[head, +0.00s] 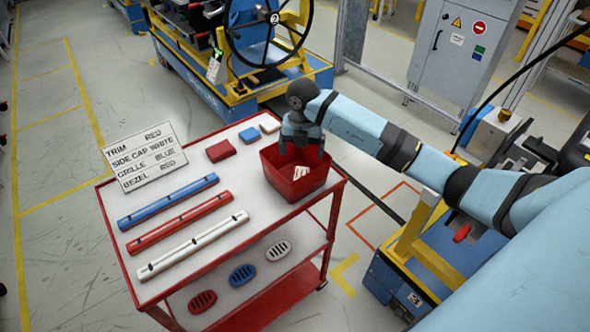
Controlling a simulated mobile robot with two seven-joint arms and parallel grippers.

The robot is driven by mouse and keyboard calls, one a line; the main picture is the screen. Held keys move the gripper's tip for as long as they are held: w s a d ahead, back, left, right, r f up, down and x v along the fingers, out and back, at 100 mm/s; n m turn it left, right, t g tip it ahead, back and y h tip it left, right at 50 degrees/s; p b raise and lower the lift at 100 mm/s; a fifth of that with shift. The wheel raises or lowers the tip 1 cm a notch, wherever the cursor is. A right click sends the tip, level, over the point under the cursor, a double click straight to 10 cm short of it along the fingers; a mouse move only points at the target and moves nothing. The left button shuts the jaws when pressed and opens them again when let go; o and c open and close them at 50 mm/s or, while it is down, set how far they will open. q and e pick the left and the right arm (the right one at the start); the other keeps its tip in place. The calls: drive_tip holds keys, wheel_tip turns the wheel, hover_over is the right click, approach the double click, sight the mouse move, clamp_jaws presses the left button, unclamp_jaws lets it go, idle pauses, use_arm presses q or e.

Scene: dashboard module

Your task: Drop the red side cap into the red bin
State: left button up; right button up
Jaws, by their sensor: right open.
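A red block-shaped piece (220,151), which looks like the red side cap, lies on the top shelf of the red cart, left of the bin. The red bin (291,196) stands at the cart's right edge. A small white piece with dark marks (301,172) shows inside the bin; I cannot tell exactly what it is. My right gripper (302,148) points down over the bin, open, with nothing visible between its fingers. It hides part of the bin's far rim. My left gripper is out of view.
Blue (249,135) and white (269,125) smaller pieces lie behind the red one. Blue (168,201), red (180,222) and white (193,245) strips lie in front. A sign (145,160) stands at the left edge. Slotted oval parts (242,274) lie on the lower shelf.

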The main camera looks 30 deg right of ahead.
wheel_tip(320, 180, up, 14)
drive_tip(key=b, duration=0.1)
idle(0.5)
drive_tip(key=shift+f, duration=0.1)
